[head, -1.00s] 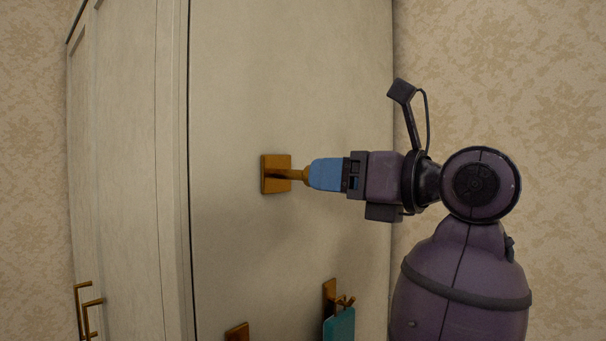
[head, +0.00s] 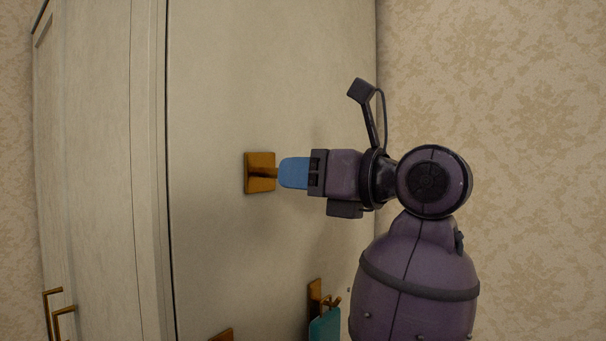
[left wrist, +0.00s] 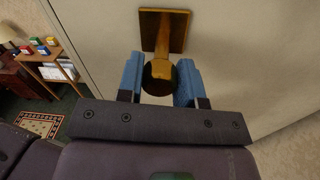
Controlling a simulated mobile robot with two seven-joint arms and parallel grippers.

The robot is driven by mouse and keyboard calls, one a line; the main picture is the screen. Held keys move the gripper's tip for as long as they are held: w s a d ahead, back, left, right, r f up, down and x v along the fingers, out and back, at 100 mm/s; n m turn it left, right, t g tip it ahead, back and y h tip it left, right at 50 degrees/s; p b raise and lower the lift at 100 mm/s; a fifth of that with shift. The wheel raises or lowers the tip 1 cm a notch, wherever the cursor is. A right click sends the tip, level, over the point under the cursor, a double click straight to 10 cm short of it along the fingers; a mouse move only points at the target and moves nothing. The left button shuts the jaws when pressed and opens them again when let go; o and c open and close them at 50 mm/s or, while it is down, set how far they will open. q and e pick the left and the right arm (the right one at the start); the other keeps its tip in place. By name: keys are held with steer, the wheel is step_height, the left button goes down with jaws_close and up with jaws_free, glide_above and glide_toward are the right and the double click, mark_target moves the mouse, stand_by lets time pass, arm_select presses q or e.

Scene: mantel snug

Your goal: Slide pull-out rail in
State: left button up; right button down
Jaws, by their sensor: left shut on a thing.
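The pull-out rail is a short brass rod (head: 269,174) on a square brass plate (head: 260,184), fixed to the pale side panel of a tall cabinet (head: 230,90). In the left wrist view the plate (left wrist: 177,30) is at the top, and the rod's rounded end (left wrist: 159,72) points towards the camera. My left gripper (head: 290,173) is shut on the rail's rod, its blue fingers close to the plate. In the left wrist view the two fingers (left wrist: 159,84) sit either side of the rod's end. Only a short piece of rod shows between fingers and plate. My right gripper is not in view.
Below on the same panel are a brass hook (head: 315,293) with a teal item (head: 325,326) hanging from it, and another brass piece at the bottom edge. Brass handles (head: 58,312) are on the cabinet front. The left wrist view shows a wooden shelf (left wrist: 50,72) and rug (left wrist: 38,125).

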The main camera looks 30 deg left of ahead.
mark_target(276, 172)
arm_select(q)
jaws_close()
steer(key=a, duration=0.4)
steer(key=shift+w+a, duration=0.15)
steer(key=shift+a, duration=0.2)
steer(key=shift+r, duration=0.1)
steer(key=shift+o, duration=1.2)
jaws_free()
steer(key=o, duration=0.4)
steer(key=shift+a, duration=0.2)
steer(key=shift+d, duration=0.1)
steer(key=shift+d, duration=0.1)
